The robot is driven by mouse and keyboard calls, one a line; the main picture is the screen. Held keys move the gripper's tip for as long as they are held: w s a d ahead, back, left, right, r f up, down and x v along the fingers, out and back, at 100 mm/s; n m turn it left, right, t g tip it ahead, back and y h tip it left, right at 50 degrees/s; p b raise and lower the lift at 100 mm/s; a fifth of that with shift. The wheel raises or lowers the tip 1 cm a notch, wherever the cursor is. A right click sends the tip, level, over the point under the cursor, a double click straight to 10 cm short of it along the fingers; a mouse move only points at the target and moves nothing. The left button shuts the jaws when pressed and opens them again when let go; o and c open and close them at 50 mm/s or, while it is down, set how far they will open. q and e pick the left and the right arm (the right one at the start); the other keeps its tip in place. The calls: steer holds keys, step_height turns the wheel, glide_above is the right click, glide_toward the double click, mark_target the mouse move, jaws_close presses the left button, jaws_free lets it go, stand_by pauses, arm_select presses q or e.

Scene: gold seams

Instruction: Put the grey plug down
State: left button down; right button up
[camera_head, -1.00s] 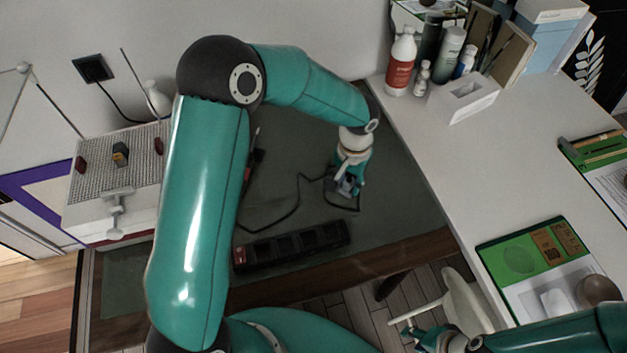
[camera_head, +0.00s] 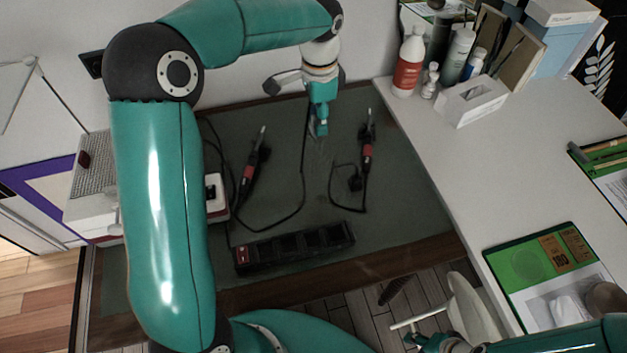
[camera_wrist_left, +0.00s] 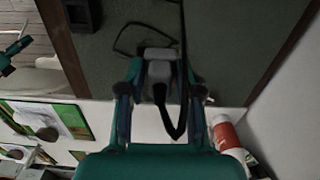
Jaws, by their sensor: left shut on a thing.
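My left gripper (camera_head: 320,124) is above the back of the dark green mat (camera_head: 330,225). In the left wrist view its fingers (camera_wrist_left: 160,90) are shut on the grey plug (camera_wrist_left: 159,70), with a black cable (camera_wrist_left: 182,118) looping below it. In the head view the fingers hide most of the plug; a black cable (camera_head: 303,165) hangs beside them down to the mat. My right gripper (camera_head: 412,340) is at the lower right, small and partly seen; I cannot tell whether it is open.
Two irons with red bands lie on the mat, one left (camera_head: 252,170), one right (camera_head: 367,150). A black power strip (camera_head: 295,247) lies at the front. Bottles (camera_head: 409,62) stand on the white desk (camera_head: 450,160).

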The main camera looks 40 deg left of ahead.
arm_select(q)
steer(key=shift+s+a, duration=0.1)
steer(key=shift+a, duration=0.15)
steer(key=p, duration=0.1)
glide_above(316, 182)
step_height(316, 182, down, 19)
steer(key=shift+f, duration=0.15)
steer(key=shift+s, duration=0.1)
steer(key=shift+f+b, duration=0.5)
steer(key=shift+f, duration=0.15)
steer(key=c, duration=0.8)
jaws_free()
steer(key=shift+r, duration=0.1)
steer(key=shift+o, duration=0.2)
steer(key=shift+r, duration=0.1)
